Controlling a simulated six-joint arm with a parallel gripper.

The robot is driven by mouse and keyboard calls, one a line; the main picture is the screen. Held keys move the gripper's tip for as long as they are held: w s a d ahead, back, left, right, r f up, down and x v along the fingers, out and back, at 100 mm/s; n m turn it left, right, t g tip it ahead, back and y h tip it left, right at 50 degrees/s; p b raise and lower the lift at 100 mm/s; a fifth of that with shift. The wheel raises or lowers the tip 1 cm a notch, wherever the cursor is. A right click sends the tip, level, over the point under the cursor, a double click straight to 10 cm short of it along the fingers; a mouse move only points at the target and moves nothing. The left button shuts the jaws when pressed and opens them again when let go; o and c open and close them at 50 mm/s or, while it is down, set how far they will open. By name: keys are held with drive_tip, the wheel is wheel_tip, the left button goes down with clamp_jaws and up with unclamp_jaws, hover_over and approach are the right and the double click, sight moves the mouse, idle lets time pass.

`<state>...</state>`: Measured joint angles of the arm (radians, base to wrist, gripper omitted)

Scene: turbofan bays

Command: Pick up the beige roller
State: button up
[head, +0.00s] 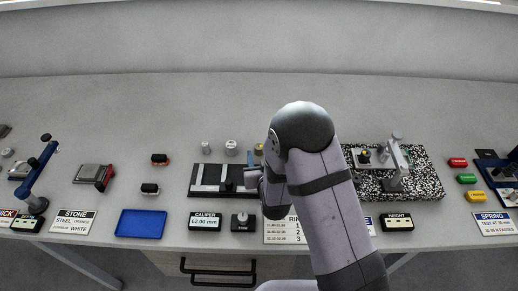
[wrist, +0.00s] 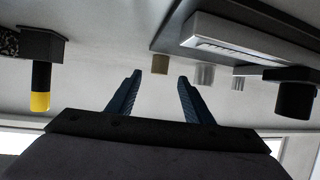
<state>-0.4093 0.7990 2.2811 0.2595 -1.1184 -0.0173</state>
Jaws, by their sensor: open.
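The beige roller (wrist: 159,65) is a short cylinder in the wrist view, past the fingertips and roughly between them. In the head view a tan piece of it (head: 258,149) shows just left of my arm, which hides the rest. My gripper (wrist: 160,76) has two blue fingers spread apart with nothing between them. In the head view it is mostly hidden behind my arm. The roller stands apart from the fingers.
Two silver rollers (head: 206,148) (head: 231,147) stand left of the beige one. A black-and-silver caliper stand (head: 207,188) lies in front. A speckled plate (head: 425,172) with a height gauge is at right. A blue tray (head: 141,224) is at front left. The bench behind is clear.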

sight(260, 151)
drive_tip(key=shift+f+p+x, duration=0.25)
drive_tip(key=shift+p+x, duration=0.7)
drive_tip(key=shift+x, duration=1.45)
drive_tip(key=shift+s+d, duration=0.1)
clamp_jaws()
